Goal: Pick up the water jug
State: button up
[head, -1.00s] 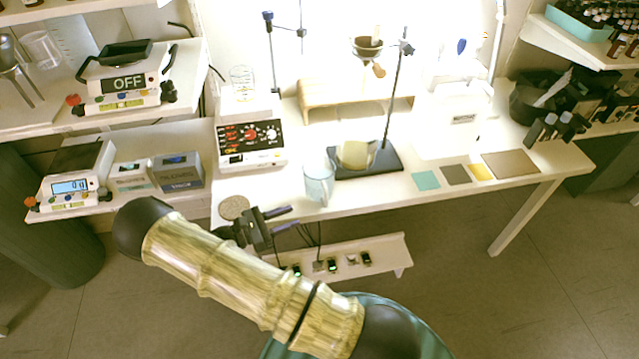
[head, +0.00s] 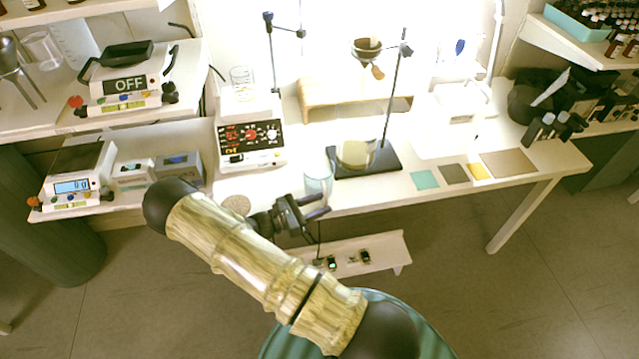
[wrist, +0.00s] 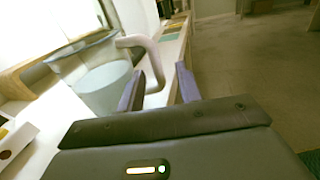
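The water jug (head: 317,181) is a clear, pale blue jug standing upright at the front edge of the white table. In the wrist view the jug (wrist: 103,88) is close, with its light handle (wrist: 150,62) on its right side, near the fingers. My gripper (head: 318,207) is just in front of the jug in the head view. In the wrist view its two purple-grey fingers (wrist: 158,90) are spread apart, with part of the handle showing between or just beyond them. I cannot tell whether a finger touches it.
A black stand base (head: 372,162) with a yellowish beaker (head: 354,154) is behind and right of the jug. A hotplate device (head: 250,140) stands to the left. A round cork mat (head: 236,205) lies at the front edge. A low shelf (head: 385,254) is below the tabletop.

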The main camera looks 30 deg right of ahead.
jog(key=d, duration=0.4)
jog(key=shift+d+r+p, duration=0.15)
jog(key=shift+d+p, duration=0.15)
jog(key=shift+p, duration=0.1)
jog(key=shift+w, duration=0.1)
grip_shut()
